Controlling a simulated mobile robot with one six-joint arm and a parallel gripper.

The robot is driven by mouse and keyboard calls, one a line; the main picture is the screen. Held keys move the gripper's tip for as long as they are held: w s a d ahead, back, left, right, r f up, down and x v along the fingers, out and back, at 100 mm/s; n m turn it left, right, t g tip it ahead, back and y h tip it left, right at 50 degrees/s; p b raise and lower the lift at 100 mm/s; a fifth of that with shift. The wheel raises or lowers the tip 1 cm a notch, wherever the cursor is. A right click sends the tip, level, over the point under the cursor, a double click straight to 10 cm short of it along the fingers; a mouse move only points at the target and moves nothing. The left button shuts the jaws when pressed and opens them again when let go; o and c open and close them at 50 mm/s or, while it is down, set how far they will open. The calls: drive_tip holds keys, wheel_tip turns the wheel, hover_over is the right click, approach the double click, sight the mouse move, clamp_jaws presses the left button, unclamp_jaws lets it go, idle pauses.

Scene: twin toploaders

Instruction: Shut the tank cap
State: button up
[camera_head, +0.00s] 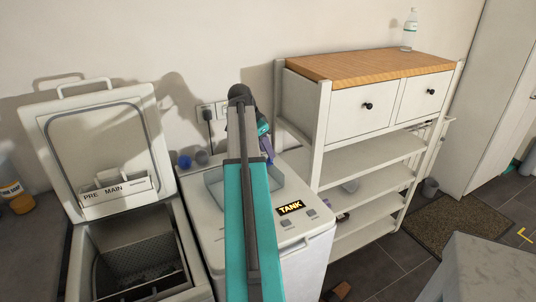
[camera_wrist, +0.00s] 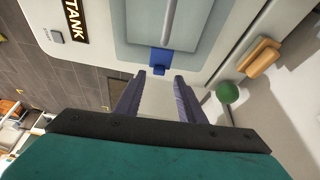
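The right toploader (camera_head: 215,225) is white, with a black TANK label (camera_head: 290,207) on its top; the label also shows in the wrist view (camera_wrist: 75,20). A grey panel (camera_wrist: 130,25) is set in that top. A small blue piece (camera_wrist: 160,57) sits at the panel's edge. I cannot tell for sure whether this is the tank cap, or how far it is shut. My gripper (camera_wrist: 160,77) is open, its two purple fingers apart, with the blue piece just beyond the gap. Nothing shows between the fingers. In the head view my arm hides much of the machine's top.
The left toploader (camera_head: 190,235) stands close by, its lid (camera_head: 105,145) raised. A blue ball (camera_head: 185,161) lies near the wall; a green ball (camera_wrist: 228,92) and wooden block (camera_wrist: 260,58) show by my right finger. A white shelf (camera_head: 370,178) stands right of the machine.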

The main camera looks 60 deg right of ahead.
drive_tip(key=b+v, duration=0.2)
drive_tip(key=v, duration=0.8)
drive_tip(key=shift+r, duration=0.4)
drive_tip(key=shift+a, duration=0.1)
